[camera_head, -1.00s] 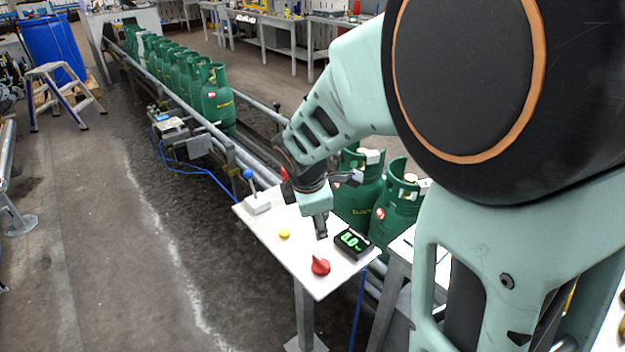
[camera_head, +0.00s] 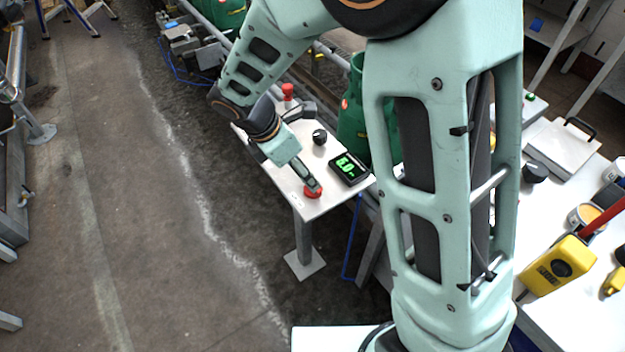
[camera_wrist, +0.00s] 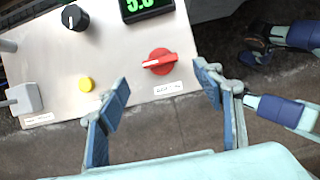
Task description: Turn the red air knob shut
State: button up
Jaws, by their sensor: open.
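The red air knob (camera_wrist: 160,62) sits on the pale panel (camera_wrist: 60,50), with a white pointer mark aimed left in the wrist view and a small label below it. In the head view the knob (camera_head: 313,193) is at the panel's front corner, partly covered by my gripper (camera_head: 311,184). In the wrist view my gripper (camera_wrist: 163,84) is open, its blue fingers spread on either side of the knob's position. Nothing is between them, and the knob appears a little beyond the fingertips. I cannot tell any contact.
A display (camera_wrist: 145,8) with green digits, a black knob (camera_wrist: 75,19), a yellow button (camera_wrist: 86,84) and a grey box (camera_wrist: 24,98) share the panel. A green gas cylinder (camera_head: 352,122) stands behind it. Bare floor lies left and in front.

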jog(key=b+x, duration=0.1)
jog(key=x, duration=0.6)
jog(key=shift+f, duration=0.15)
jog(key=c, duration=1.2)
